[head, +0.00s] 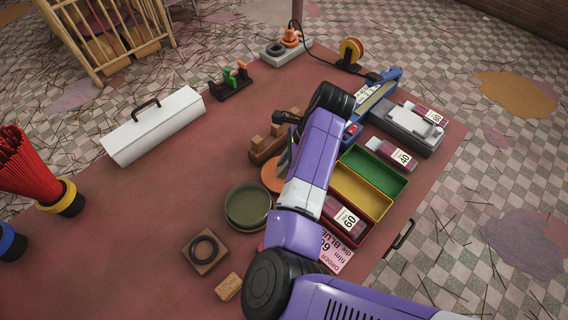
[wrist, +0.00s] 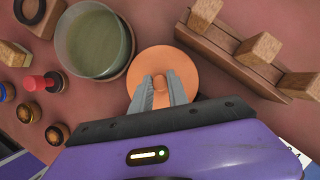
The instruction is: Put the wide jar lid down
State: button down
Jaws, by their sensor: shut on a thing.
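The wide jar lid is an orange disc with a small round knob, seen in the wrist view (wrist: 163,60) and partly in the head view (head: 271,173). My gripper (wrist: 161,90) is shut on the lid's knob, one grey finger on each side. The lid looks flat; I cannot tell whether it touches the table. A wide green jar (wrist: 92,42) stands open beside it, to its left, on a brown round base; it also shows in the head view (head: 248,205). My arm hides part of the lid in the head view.
A notched wooden rack (wrist: 232,58) stands close to the lid's right. A red-divided tray (head: 360,186) with green and yellow compartments lies right of my arm. A wooden block with a dark ring (head: 205,250) sits near the jar. The red tabletop (head: 165,185) is clear left of the jar.

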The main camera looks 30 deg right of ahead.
jog(key=c, duration=1.3)
grip_release()
jog(key=shift+f, duration=0.1)
jog(key=shift+r, duration=0.35)
jog(key=p+v, duration=0.3)
jog(key=v, duration=0.9)
jog(key=shift+r+p, duration=0.1)
jog(key=shift+p, duration=0.2)
